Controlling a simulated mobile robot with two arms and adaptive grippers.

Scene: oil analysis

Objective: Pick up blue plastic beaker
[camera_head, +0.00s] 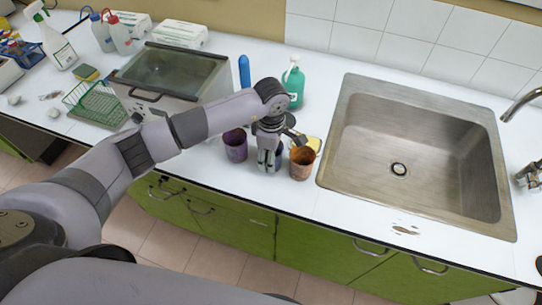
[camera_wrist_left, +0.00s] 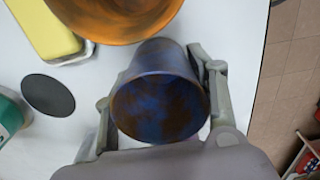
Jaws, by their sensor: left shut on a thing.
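The blue plastic beaker (camera_wrist_left: 158,95), stained with brown patches, is between the two fingers of my left gripper (camera_wrist_left: 160,92) in the wrist view. The fingers are shut on its sides, and I look into its open top. In the head view my left gripper (camera_head: 268,160) points down at the counter's front part, and the beaker is mostly hidden behind it. Whether the beaker touches the counter I cannot tell. My right gripper is not in view.
An orange-brown beaker (camera_head: 302,163) stands close on the right and a purple beaker (camera_head: 235,146) on the left. A yellow sponge (camera_head: 313,143), a green bottle (camera_head: 293,86) and a metal sink (camera_head: 333,170) are nearby. A glass-lidded box (camera_head: 150,100) stands to the left.

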